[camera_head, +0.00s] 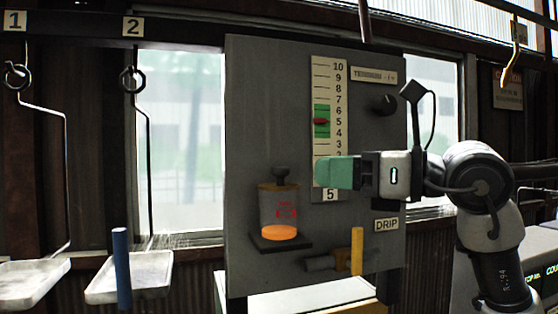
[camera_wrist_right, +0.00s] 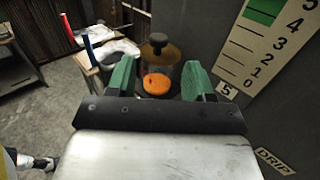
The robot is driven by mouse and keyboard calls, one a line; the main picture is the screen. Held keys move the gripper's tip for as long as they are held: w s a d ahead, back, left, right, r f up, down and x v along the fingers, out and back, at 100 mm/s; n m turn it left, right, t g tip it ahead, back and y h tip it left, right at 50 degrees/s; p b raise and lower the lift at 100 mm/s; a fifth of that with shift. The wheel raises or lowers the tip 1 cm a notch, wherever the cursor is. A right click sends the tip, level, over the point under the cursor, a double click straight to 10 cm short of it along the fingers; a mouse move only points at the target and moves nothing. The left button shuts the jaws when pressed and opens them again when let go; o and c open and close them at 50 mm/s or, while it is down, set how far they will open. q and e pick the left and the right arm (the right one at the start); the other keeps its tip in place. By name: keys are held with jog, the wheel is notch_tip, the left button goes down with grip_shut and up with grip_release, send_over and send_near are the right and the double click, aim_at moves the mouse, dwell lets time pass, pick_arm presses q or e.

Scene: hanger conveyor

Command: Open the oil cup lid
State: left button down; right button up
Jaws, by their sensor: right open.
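The oil cup (camera_head: 280,212) is a clear cylinder on a dark bracket on the grey panel, with orange oil low inside. Its dark lid with a knob (camera_head: 280,174) sits on top. In the right wrist view the oil cup (camera_wrist_right: 157,76) and its lid knob (camera_wrist_right: 158,40) lie between and beyond the green fingers. My right gripper (camera_head: 325,172) comes in from the right, level with the lid and to its right, apart from it. In the right wrist view my right gripper (camera_wrist_right: 159,80) is open and empty. My left gripper is not in view.
The grey panel (camera_head: 250,100) carries a scale (camera_head: 322,85) with a red pointer, a black knob (camera_head: 384,105) and a yellow-handled valve (camera_head: 357,250) below right of the cup. Hooks hang at left with white trays (camera_head: 130,278). A blue post (camera_head: 122,268) stands in front.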

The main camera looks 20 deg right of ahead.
aim_at(288, 170)
jog(key=p+x, duration=0.2)
jog(key=x, duration=0.4)
jog(key=shift+r, duration=0.15)
jog(key=p+x, duration=0.1)
jog(key=x, duration=0.2)
jog(key=shift+a, duration=0.1)
jog(key=shift+s, duration=0.15)
jog(key=shift+d, duration=0.25)
jog(key=shift+f, duration=0.25)
jog(key=shift+c, duration=0.5)
jog(key=shift+a, duration=0.1)
jog(key=shift+c, duration=1.1)
jog(key=c, duration=0.6)
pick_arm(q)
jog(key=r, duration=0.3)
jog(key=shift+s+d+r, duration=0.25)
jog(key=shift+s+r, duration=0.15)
pick_arm(e)
jog(key=shift+o, duration=0.2)
